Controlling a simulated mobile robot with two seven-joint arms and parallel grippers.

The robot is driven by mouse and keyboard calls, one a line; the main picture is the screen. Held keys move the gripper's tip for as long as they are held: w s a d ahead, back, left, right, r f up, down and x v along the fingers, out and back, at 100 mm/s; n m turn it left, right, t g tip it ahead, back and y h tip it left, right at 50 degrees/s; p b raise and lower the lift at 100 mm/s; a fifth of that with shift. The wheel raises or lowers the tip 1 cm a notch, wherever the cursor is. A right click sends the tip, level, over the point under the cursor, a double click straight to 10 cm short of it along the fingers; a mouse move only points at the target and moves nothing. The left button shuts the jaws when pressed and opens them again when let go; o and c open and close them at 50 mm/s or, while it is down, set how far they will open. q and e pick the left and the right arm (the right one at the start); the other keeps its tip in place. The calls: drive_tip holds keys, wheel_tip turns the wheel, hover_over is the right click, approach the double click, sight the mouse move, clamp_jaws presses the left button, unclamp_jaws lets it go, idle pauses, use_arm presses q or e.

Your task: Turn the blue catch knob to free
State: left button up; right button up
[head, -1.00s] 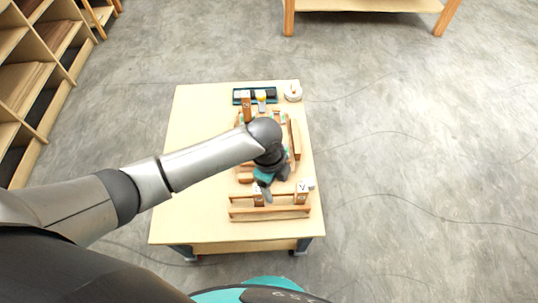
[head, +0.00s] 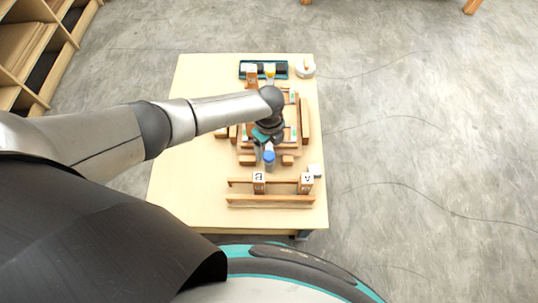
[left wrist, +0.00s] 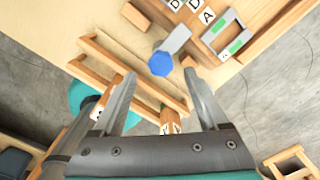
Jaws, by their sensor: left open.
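The blue catch knob (head: 269,156) sits at the near side of the wooden fixture (head: 304,122) on the table. In the left wrist view the knob (left wrist: 161,64) is a blue faceted cap on a grey stem, just beyond the fingertips. My left gripper (left wrist: 158,78) is open, with its two fingers spread to either side of the knob's line and nothing between them. In the head view my left wrist hangs over the fixture and hides part of it. Whether a finger touches the knob cannot be told. My right gripper is not in view.
A wooden rack (head: 270,203) with lettered blocks (head: 258,178) stands at the table's near side. A dark tray (head: 250,75) and a white round object (head: 305,67) are at the far edge. The table's left part (head: 190,190) is clear.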

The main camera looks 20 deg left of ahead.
sight(269, 155)
use_arm(q)
wheel_tip(269, 155, down, 3)
drive_tip(key=shift+f+b, duration=0.1)
drive_tip(key=shift+b, duration=0.45)
drive_tip(key=shift+f+b, duration=0.3)
drive_tip(key=shift+f, duration=0.4)
clamp_jaws()
